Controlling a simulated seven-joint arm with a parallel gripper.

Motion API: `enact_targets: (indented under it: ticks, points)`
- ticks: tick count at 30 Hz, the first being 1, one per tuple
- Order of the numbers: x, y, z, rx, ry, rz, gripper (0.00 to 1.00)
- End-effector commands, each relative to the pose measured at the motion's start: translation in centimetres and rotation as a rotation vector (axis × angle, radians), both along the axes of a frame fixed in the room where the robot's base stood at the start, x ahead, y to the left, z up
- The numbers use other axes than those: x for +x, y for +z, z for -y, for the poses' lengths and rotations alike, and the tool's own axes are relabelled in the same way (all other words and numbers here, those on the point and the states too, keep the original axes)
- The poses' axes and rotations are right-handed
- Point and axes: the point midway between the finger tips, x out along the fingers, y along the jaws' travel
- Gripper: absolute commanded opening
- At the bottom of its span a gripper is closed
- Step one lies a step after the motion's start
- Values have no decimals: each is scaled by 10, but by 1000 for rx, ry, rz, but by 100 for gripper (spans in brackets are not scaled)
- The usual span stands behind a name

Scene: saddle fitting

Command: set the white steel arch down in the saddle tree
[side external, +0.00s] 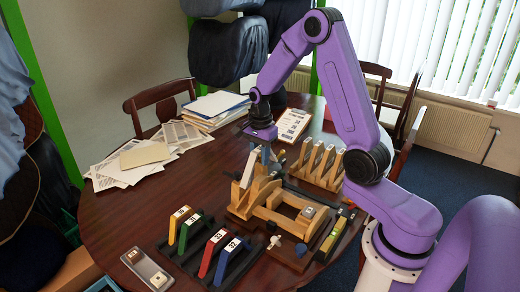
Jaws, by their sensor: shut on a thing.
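The wooden saddle tree (272,214) stands near the middle of the dark round table, on a dark base. My gripper (257,156) is above its back left part, pointing down. A pale, white-grey piece, which looks like the white steel arch (248,170), slants below the fingers, and the gripper is shut on it. The arch is small in this view and partly hidden by the fingers and the wood. I cannot tell whether it touches the saddle tree or hangs just above it.
Numbered coloured arches, including a red one (209,254), stand in a dark rack front left. A wooden rack (318,167) with several upright slats is behind right. A grey switch box (147,269) lies at the front edge. Papers (130,165) cover the back left.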

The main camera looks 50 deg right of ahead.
Motion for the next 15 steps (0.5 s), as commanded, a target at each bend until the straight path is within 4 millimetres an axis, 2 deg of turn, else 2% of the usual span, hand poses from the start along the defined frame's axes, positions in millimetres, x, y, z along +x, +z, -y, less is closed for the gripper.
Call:
enact_targets:
  ticks: [12,15]
  points:
    - [0,-36,0,0,-1,-1,0]
    - [1,-37,0,0,0,2,0]
